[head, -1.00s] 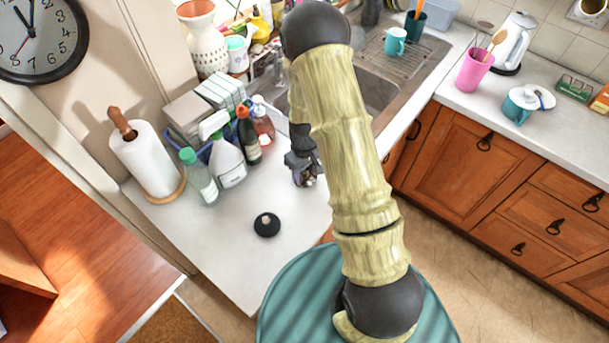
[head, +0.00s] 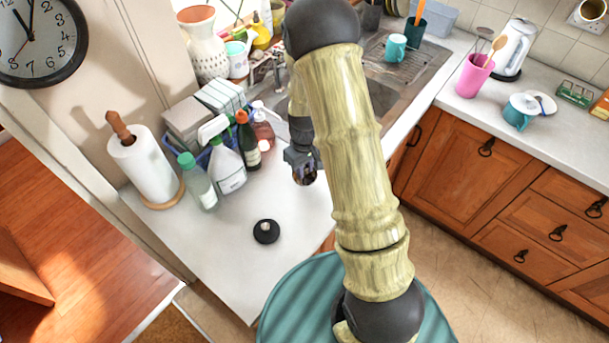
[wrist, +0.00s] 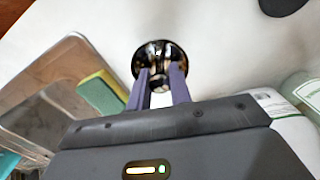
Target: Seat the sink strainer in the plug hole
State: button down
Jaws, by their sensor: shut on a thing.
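My gripper (wrist: 160,80) is shut on the sink strainer (wrist: 151,50), a round, shiny, dark metal piece held at the fingertips. In the head view my gripper (head: 304,172) hangs over or just above the white counter, right of the bottles and left of my arm. The strainer is small and dark there, and I cannot tell its exact height. The steel sink (head: 380,98) lies behind my arm at the back. It also shows at the left of the wrist view (wrist: 35,90). I cannot make out the plug hole.
A black disc with a pale knob (head: 266,231) lies on the counter. Several bottles, including a spray bottle (head: 227,170), stand left of my gripper, with a paper towel roll (head: 146,165) beyond. A green and yellow sponge (wrist: 100,92) lies near the sink's edge. The front counter is mostly clear.

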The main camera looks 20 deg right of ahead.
aim_at(305, 166)
notch_tip(305, 166, up, 6)
jog(key=shift+f+b, duration=0.15)
jog(key=shift+b, duration=0.4)
dwell(0.3)
